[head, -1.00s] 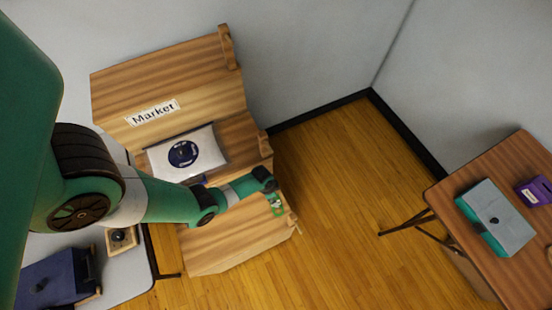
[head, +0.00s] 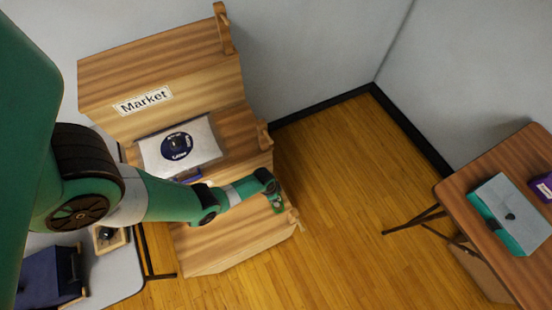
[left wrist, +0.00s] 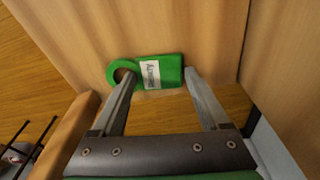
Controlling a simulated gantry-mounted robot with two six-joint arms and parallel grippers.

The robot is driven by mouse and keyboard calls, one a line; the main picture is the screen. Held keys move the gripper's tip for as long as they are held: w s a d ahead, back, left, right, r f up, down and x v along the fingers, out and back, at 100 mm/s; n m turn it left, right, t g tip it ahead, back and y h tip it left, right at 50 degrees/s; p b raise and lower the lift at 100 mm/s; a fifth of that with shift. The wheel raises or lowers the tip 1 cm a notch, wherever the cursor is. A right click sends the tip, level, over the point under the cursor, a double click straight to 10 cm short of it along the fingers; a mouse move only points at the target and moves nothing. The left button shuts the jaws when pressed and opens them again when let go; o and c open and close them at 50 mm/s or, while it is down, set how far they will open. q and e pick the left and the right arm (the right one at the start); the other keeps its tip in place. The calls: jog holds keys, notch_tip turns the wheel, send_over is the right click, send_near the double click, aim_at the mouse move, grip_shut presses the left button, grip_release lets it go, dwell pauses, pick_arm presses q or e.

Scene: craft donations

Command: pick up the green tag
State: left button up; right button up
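The green tag (head: 278,204) is at the right end of the lowest wooden tier of the Market stand, just below my left gripper (head: 271,190) in the head view. In the left wrist view the tag (left wrist: 159,71) lies against the wood, with a ring at its left end and a white label. My left gripper (left wrist: 160,78) is open there. Its left fingertip overlaps the ring and its right fingertip is just beyond the tag's right end. I cannot tell whether the fingers touch it. My right gripper is not in view.
The stepped wooden stand (head: 215,245) has a Market sign (head: 143,100) and a white-and-blue package (head: 180,148) on its middle tier. A brown table (head: 465,190) at right holds a teal-grey box (head: 512,212) and a purple item (head: 543,186). Open floor (head: 335,190) lies between.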

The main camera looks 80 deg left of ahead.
pick_arm(q)
jog(key=c, duration=1)
notch_tip(320, 180, up, 10)
jog(key=p, duration=0.9)
jog(key=shift+p, duration=0.3)
